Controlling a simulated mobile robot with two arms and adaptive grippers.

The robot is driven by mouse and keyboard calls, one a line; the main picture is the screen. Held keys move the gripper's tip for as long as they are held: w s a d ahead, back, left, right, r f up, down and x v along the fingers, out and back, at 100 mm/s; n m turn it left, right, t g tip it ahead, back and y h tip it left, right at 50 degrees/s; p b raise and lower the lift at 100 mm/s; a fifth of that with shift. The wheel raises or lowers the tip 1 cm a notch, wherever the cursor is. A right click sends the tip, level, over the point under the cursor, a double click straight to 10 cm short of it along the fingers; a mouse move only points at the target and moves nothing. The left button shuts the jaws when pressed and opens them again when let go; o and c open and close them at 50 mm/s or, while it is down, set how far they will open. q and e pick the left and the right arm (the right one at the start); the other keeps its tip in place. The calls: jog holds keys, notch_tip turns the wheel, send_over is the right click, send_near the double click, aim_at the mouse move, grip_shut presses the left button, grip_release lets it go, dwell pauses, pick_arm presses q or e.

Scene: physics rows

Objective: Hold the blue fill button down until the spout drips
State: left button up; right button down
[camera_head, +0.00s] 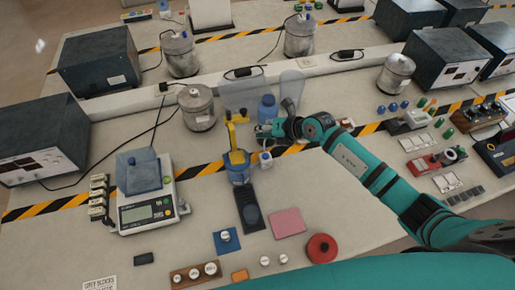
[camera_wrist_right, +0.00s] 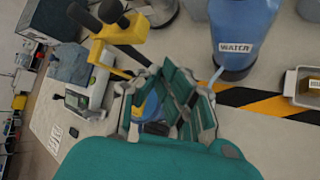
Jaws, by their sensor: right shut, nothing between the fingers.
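In the head view, a yellow spout stand (camera_head: 232,132) rises behind a blue round part with a yellow top (camera_head: 239,168). Its yellow arm also shows in the wrist view (camera_wrist_right: 118,60), at upper left. A small white piece with a blue top (camera_head: 265,158) stands right of it; I cannot tell whether this is the fill button. My right gripper (camera_head: 263,131) is shut and empty, just behind and right of the stand. In the wrist view its fingers (camera_wrist_right: 168,105) partly hide a blue and yellow part (camera_wrist_right: 150,104). No drip is visible. My left gripper is out of view.
A blue water bottle (camera_head: 267,108) stands close behind my right gripper. A metal canister (camera_head: 197,107) is behind the stand, and a scale (camera_head: 149,212) is to its left. A pink pad (camera_head: 288,222) and a red round piece (camera_head: 321,248) lie in front.

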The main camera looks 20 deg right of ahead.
jog(key=d, duration=0.2)
jog(key=h+b, duration=0.1)
jog(key=b, duration=0.6)
send_over(267, 154)
jog(key=shift+n+g, duration=0.3)
notch_tip(267, 154, down, 8)
jog(key=shift+f, duration=0.25)
pick_arm(q)
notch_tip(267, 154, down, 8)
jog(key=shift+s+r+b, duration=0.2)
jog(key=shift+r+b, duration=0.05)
jog(key=shift+b, duration=0.05)
pick_arm(e)
jog(key=shift+f, duration=0.65)
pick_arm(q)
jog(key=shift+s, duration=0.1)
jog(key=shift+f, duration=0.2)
pick_arm(e)
jog(key=shift+f, duration=0.4)
